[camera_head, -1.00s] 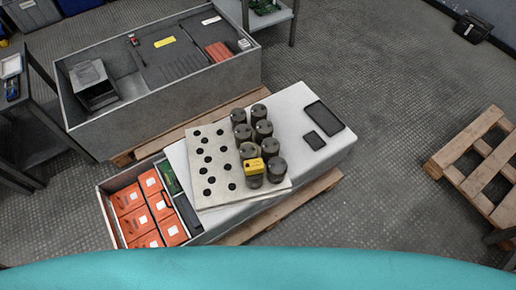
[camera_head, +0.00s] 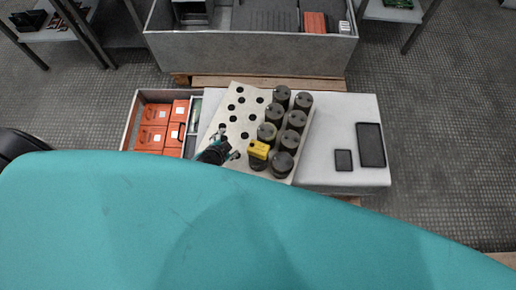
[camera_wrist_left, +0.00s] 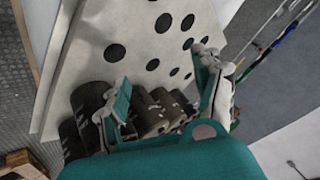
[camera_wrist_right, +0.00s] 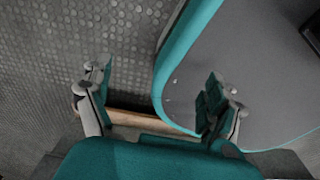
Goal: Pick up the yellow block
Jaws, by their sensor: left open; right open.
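The yellow block (camera_head: 259,150) sits on top of a dark cylinder at the near end of the left row, in the head view. My left gripper (camera_head: 216,152) is just left of it, over the near part of the pale perforated board (camera_head: 238,92), apart from the block. In the left wrist view my left gripper (camera_wrist_left: 168,92) is open, with dark cylinders and the board beyond its fingers; the block cannot be made out there. My right gripper (camera_wrist_right: 158,82) is open and empty above the floor in the right wrist view; the head view does not show it.
Several dark cylinders (camera_head: 295,120) stand close around the block on the board. Orange boxes (camera_head: 153,137) fill a bin at left. Two black flat panels (camera_head: 370,145) lie on the clear white surface (camera_head: 340,110) at right. A grey crate (camera_head: 250,50) stands behind.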

